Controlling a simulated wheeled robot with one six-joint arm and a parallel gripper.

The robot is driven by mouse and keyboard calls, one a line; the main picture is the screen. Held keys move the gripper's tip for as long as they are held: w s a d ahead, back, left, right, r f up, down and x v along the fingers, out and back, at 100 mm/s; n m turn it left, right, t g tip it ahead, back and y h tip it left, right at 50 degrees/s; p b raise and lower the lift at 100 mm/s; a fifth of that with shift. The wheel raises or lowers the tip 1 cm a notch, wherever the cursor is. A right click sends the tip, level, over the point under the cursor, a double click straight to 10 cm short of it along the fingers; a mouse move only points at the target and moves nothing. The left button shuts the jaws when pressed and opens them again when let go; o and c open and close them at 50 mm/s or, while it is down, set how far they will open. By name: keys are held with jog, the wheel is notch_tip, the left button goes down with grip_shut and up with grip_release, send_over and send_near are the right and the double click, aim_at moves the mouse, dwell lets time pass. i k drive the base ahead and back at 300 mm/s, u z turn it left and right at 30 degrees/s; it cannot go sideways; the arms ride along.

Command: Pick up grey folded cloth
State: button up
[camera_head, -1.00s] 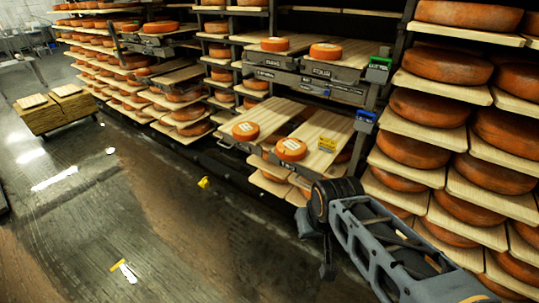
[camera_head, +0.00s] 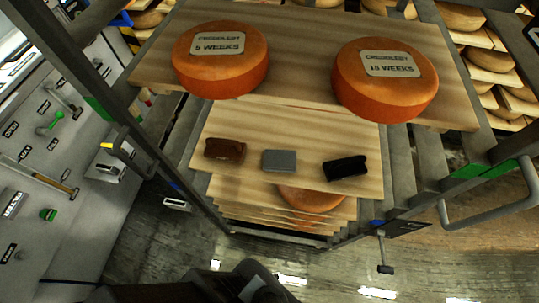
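The grey folded cloth (camera_head: 279,161) lies flat on a wooden shelf board, in the middle of a row of three small items. To its left is a brown folded item (camera_head: 225,149), and to its right is a black one (camera_head: 345,168). Gaps of bare board separate them. Dark parts of my arm show at the bottom centre, well below the board. My gripper's fingers do not show.
A higher board (camera_head: 290,98) holds two orange cheese wheels, labelled 5 weeks (camera_head: 220,60) and 15 weeks (camera_head: 386,78). Rack posts flank the boards. A metal handle (camera_head: 492,208) sticks out at right. A tool panel (camera_head: 40,150) stands at left. Floor in front looks open.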

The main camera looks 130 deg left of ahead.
aim_at(278, 161)
jog(key=u, duration=3.2)
jog(key=k, duration=0.95)
jog(key=u, duration=1.1)
jog(key=i, duration=1)
